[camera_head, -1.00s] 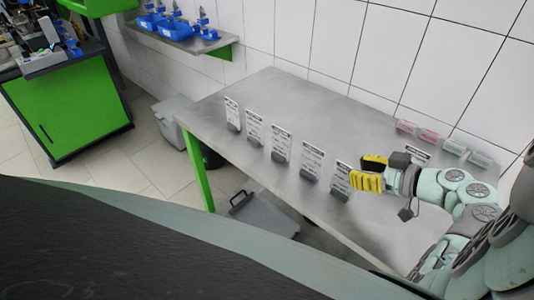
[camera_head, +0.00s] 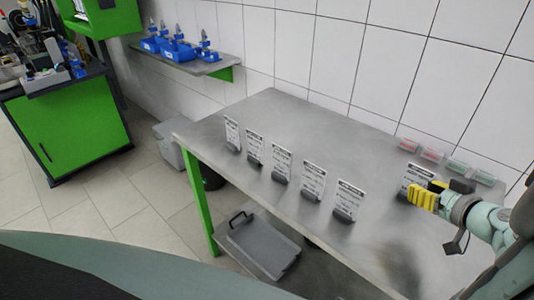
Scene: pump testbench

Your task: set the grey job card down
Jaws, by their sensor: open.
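Several job cards stand upright on the metal table, each a pale printed sheet in a dark grey foot. A row of them runs from the far-left card (camera_head: 232,133) to the right-end card (camera_head: 348,200). Another card (camera_head: 417,177) stands apart at the right, in front of the small boxes. I cannot tell by colour which is the grey one. My gripper (camera_head: 424,198), with yellow fingers, is open at this separate card and overlaps its lower right part in the picture. I cannot tell whether they touch. No card shows lifted off the table.
The metal table (camera_head: 300,115) has bare room behind the row and at its front right. Small clear boxes (camera_head: 432,154) with red and green contents stand along the tiled wall. A grey crate (camera_head: 262,247) lies beneath. A shelf (camera_head: 190,62) holds blue bins.

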